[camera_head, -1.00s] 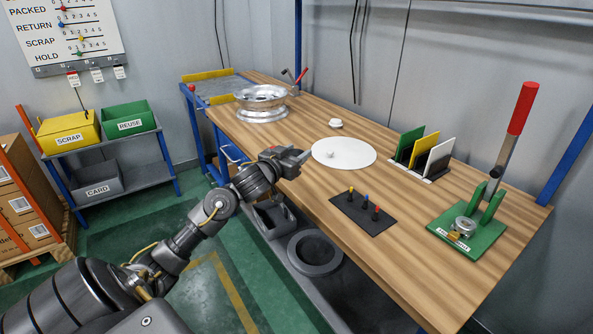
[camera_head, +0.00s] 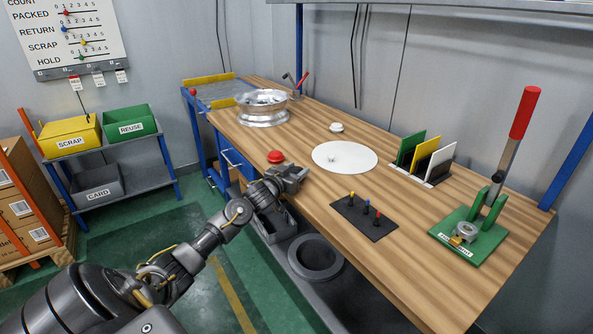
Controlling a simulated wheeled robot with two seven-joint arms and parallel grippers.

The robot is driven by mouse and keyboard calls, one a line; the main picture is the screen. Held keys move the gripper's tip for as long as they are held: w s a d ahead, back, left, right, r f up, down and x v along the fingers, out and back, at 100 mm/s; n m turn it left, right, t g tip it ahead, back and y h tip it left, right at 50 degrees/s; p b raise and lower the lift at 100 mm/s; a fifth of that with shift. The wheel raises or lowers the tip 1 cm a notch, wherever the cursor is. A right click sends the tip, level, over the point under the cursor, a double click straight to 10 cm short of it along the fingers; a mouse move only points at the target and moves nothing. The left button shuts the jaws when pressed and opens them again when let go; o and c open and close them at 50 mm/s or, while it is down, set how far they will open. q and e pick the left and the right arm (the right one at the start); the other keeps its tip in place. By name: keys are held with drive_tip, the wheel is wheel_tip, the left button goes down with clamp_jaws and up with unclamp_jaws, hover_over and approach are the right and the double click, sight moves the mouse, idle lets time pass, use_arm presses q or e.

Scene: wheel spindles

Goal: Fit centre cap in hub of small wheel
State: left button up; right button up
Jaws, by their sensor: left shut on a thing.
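A silver wheel (camera_head: 262,118) lies flat at the far left end of the wooden bench; its hub cannot be made out clearly. A small white round piece (camera_head: 336,127) sits on the bench behind a flat white disc (camera_head: 345,168). A small pale knob (camera_head: 332,159) stands on the disc. I cannot tell whether either is the centre cap. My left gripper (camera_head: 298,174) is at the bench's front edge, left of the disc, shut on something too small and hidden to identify. My right gripper is out of view.
A black plate with coloured pegs (camera_head: 365,216), a card rack (camera_head: 424,160) and a green lever press (camera_head: 471,235) stand to the right. The bench between wheel and disc is clear.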

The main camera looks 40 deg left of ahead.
use_arm(q)
drive_tip(key=shift+d, duration=0.1)
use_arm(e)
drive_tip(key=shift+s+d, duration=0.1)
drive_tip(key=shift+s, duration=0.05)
use_arm(q)
drive_tip(key=shift+f, duration=0.15)
drive_tip(key=shift+f, duration=0.1)
drive_tip(key=o, duration=0.9)
drive_tip(key=shift+o, duration=0.2)
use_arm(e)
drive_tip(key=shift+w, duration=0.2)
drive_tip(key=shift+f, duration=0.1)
use_arm(q)
drive_tip(key=shift+f+b, duration=0.15)
drive_tip(key=shift+b, duration=0.5)
drive_tip(key=s+r, duration=0.1)
drive_tip(key=s, duration=0.9)
drive_tip(key=shift+s+d+r, duration=0.15)
drive_tip(key=shift+s+d, duration=0.25)
drive_tip(key=shift+d, duration=0.05)
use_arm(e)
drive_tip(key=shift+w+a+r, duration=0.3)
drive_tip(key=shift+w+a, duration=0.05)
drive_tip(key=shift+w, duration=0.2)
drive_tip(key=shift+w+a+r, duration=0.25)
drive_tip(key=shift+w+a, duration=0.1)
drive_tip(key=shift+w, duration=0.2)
